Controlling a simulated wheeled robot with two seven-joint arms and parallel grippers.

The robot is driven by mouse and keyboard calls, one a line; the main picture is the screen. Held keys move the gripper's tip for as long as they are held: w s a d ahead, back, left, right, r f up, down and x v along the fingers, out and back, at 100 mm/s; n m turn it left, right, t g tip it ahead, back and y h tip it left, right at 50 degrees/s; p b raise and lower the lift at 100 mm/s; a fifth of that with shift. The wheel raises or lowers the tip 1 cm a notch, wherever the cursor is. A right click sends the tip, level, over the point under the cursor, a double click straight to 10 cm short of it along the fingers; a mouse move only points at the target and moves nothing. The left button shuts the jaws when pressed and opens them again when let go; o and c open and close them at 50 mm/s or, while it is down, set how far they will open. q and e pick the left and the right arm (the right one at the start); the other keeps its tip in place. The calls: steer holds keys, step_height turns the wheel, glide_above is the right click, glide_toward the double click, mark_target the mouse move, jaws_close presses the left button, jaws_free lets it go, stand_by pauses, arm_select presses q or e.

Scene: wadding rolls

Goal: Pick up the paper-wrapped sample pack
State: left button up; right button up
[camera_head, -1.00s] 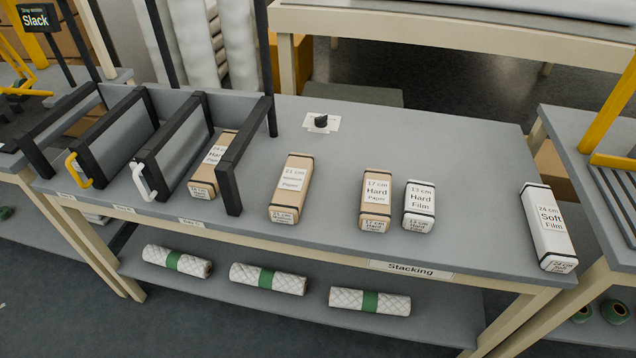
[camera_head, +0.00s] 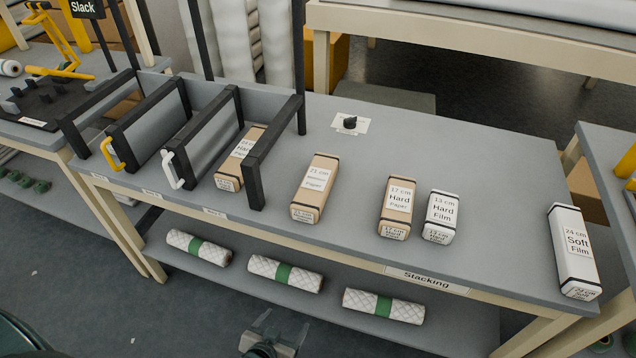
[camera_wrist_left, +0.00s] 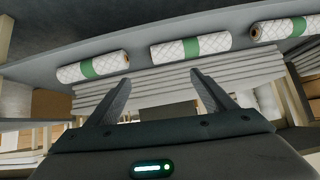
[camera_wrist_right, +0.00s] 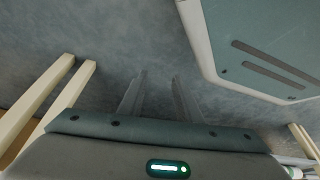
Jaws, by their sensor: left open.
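Paper-wrapped packs in tan paper with white labels lie on the grey table (camera_head: 480,170) in the head view. One reads 21 cm Paper (camera_head: 316,186), one reads 17 cm Hard Paper (camera_head: 397,207). A third tan pack (camera_head: 228,180) lies in the right-hand slot of the black-framed rack, partly hidden by a black bar. My left gripper (camera_head: 284,322) is low in front of the table, below the tabletop, open and empty, apart from every pack. My right gripper (camera_wrist_right: 158,76) shows only in its wrist view, open and empty above the floor.
White film packs, 13 cm Hard (camera_head: 440,216) and 24 cm Soft (camera_head: 573,250), lie farther right. Black rack frames (camera_head: 200,135) with yellow and white handles stand at left. Green-banded rolls (camera_head: 285,273) lie on the lower shelf. A small black knob (camera_head: 350,123) sits behind. The table's back right is clear.

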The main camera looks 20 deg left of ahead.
arm_select(q)
steer(key=w+r+t+p, duration=0.1)
steer(key=w+r+t, duration=0.2)
steer(key=r, duration=0.7)
steer(key=w+r+t, duration=0.2)
steer(key=w+r, duration=0.1)
steer(key=r, duration=0.6)
steer(key=t, duration=0.3)
glide_toward(306, 199)
steer(key=s, duration=0.2)
steer(key=shift+s+f+n, duration=0.15)
steer(key=shift+n, duration=0.25)
arm_select(e)
steer(key=shift+w+a+r+t, duration=0.5)
steer(key=shift+w+a+t, duration=0.15)
steer(key=shift+w, duration=0.15)
arm_select(q)
steer(key=w+p, duration=0.2)
steer(key=w, duration=1)
steer(key=shift+w+p, duration=0.1)
steer(key=shift+p, duration=0.2)
arm_select(e)
steer(key=shift+w+a+r+t+y, duration=0.5)
steer(key=shift+w+a+r+t, duration=0.3)
steer(key=shift+a+r, duration=0.25)
arm_select(q)
steer(key=shift+w, duration=0.1)
